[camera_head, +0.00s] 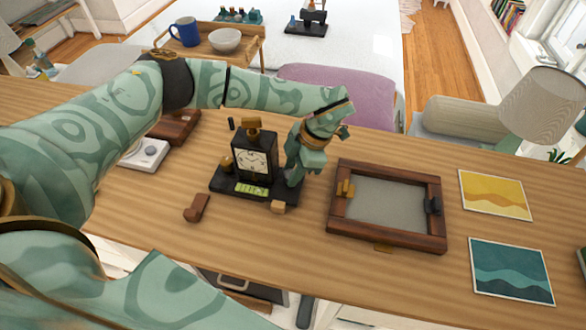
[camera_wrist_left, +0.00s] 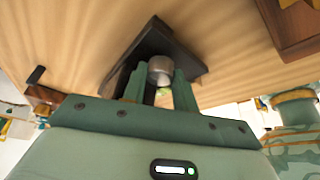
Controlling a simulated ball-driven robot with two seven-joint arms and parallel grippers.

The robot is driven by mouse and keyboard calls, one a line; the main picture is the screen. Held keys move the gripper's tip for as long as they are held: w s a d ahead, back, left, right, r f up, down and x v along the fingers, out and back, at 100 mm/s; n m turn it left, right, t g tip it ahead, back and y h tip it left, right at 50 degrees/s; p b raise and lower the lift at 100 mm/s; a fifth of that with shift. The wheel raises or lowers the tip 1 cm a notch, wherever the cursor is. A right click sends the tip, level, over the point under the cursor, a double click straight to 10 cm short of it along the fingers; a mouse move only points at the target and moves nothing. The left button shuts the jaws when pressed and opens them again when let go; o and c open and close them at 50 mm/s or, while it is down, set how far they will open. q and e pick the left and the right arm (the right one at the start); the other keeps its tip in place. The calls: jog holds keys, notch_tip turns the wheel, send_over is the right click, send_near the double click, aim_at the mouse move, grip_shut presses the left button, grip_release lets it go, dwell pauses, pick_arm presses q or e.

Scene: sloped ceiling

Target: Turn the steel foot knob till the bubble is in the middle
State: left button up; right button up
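A black clock (camera_head: 254,157) stands on a dark base (camera_head: 224,186) on the wooden desk. A yellow-green bubble vial (camera_head: 252,189) lies at the front of the base; its bubble is too small to make out. My left gripper (camera_head: 297,172) reaches down at the right end of the base. In the left wrist view, the steel foot knob (camera_wrist_left: 160,68) sits between the two fingertips, which appear closed against its sides. In the head view the gripper hides the knob. My right gripper is not in view.
A wooden frame (camera_head: 335,216) is close on the right, with yellow (camera_head: 494,195) and teal (camera_head: 510,270) prints beyond. A white dial device (camera_head: 146,154) stands left.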

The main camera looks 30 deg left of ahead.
pick_arm(q)
jog(key=c, duration=0.3)
jog(key=shift+r+n+h+p, duration=0.3)
jog(key=shift+n+p, duration=0.6)
jog(key=shift+p, duration=0.05)
jog(key=shift+w+f+n+g+h, duration=0.1)
jog(key=shift+f+n+g+h, duration=0.2)
jog(key=shift+n, duration=0.5)
jog(key=o, duration=1)
jog(key=shift+c, duration=0.2)
